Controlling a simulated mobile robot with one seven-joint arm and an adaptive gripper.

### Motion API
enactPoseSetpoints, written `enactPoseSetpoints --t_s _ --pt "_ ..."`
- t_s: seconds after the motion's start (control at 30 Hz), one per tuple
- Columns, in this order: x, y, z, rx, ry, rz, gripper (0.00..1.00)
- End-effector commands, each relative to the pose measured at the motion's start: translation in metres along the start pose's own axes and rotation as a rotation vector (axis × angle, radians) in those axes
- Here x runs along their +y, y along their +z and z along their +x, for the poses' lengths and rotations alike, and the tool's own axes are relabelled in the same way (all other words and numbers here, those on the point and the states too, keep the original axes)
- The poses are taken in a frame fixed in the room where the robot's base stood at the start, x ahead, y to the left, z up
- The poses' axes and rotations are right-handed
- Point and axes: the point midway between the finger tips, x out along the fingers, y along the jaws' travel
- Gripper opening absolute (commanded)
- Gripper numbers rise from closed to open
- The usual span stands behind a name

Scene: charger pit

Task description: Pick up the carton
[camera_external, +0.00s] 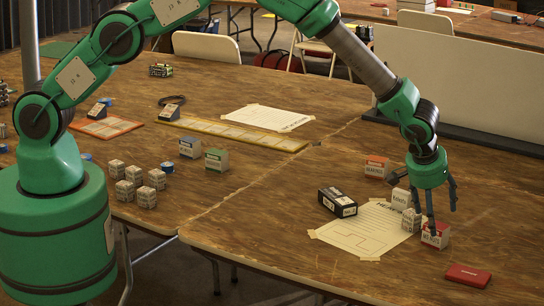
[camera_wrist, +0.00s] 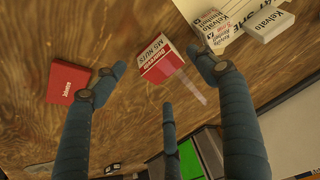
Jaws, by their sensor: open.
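A small red-and-white carton (camera_external: 435,236) stands on the wooden table at the right, by the edge of a taped paper sheet. In the wrist view the carton (camera_wrist: 163,64) shows its red and white faces, with lettering on them, between my spread fingers. My gripper (camera_external: 442,208) points down right at the carton, with one finger in front of part of it. In the wrist view my gripper (camera_wrist: 156,66) is open, and its fingers lie on either side of the carton with gaps visible. Whether any finger touches it I cannot tell.
A flat red box (camera_external: 468,275) lies nearer the front edge. Small white boxes (camera_external: 411,220) stand just left of the carton on the paper sheet (camera_external: 350,236). A black box (camera_external: 338,202) and an orange-and-white carton (camera_external: 376,167) are farther left. A pale panel (camera_external: 460,80) stands behind.

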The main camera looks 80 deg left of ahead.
Motion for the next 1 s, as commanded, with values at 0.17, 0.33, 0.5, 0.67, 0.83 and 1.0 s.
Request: enactPoseSetpoints --t_s 0.17,0.33,0.5,0.67,0.83,1.0 --pt "0.0 0.0 0.0 0.0 0.0 0.0 0.72" --pt "-0.001 0.0 0.006 0.0 0.0 0.0 0.72" --pt "-0.002 0.0 0.021 -0.001 0.0 0.0 0.72" --pt "-0.002 0.0 0.038 0.0 0.0 0.0 0.72" --pt "-0.002 0.0 0.05 0.0 0.0 0.0 0.72" --pt "-0.002 0.0 0.052 0.0 0.0 0.0 0.72"
